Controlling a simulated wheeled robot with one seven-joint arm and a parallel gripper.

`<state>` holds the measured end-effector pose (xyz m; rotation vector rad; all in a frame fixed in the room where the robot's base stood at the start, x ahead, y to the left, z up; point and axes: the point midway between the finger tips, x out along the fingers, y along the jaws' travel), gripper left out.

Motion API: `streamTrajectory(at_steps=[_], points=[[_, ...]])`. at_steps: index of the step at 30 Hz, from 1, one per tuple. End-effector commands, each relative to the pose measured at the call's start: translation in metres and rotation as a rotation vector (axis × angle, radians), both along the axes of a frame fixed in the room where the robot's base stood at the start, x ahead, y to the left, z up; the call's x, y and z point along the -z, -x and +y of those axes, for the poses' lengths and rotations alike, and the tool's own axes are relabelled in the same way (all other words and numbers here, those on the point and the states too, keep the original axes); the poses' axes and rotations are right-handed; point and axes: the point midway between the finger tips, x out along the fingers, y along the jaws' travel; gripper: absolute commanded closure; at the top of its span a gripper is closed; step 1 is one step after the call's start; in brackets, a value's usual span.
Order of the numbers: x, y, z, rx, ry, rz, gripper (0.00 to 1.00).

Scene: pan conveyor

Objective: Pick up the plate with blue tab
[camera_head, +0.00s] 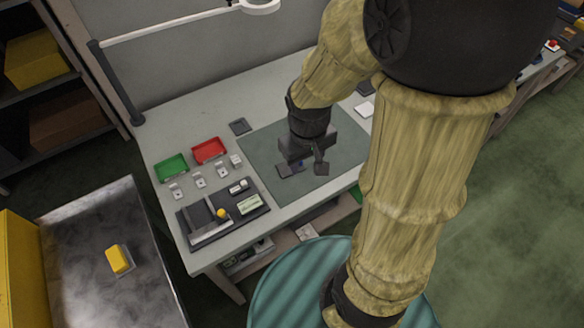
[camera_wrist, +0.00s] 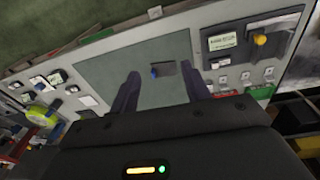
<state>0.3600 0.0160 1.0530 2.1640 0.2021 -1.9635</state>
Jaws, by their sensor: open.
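I cannot tell the height left between the fingers and the plate.
A green tray (camera_head: 171,167) and a red tray (camera_head: 209,150) stand left of the mat. A dark fixture board (camera_head: 205,236) with a yellow knob (camera_head: 222,213) lies at the front left. A lamp arm (camera_head: 165,31) crosses the back. Much of the mat is bare.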

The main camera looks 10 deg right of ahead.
Motion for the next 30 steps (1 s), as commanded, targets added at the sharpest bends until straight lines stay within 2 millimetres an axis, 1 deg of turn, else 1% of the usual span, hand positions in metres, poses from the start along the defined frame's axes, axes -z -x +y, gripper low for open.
streamTrajectory(at_steps=[1,6,11,14,15,18,22,25,30], points=[[0.021,-0.007,0.009,-0.097,0.037,0.054,0.53],[0.066,-0.029,0.031,-0.461,0.227,0.257,0.53],[0.102,-0.054,0.053,-0.78,0.459,0.439,0.53],[0.12,-0.072,0.073,-0.957,0.634,0.547,0.53],[0.126,-0.079,0.083,-1.022,0.708,0.587,0.53],[0.137,-0.093,0.108,-1.152,0.894,0.677,0.53],[0.14,-0.105,0.136,-1.244,1.073,0.75,0.53],[0.139,-0.108,0.145,-1.269,1.133,0.775,0.53],[0.137,-0.108,0.146,-1.271,1.141,0.779,0.53]])
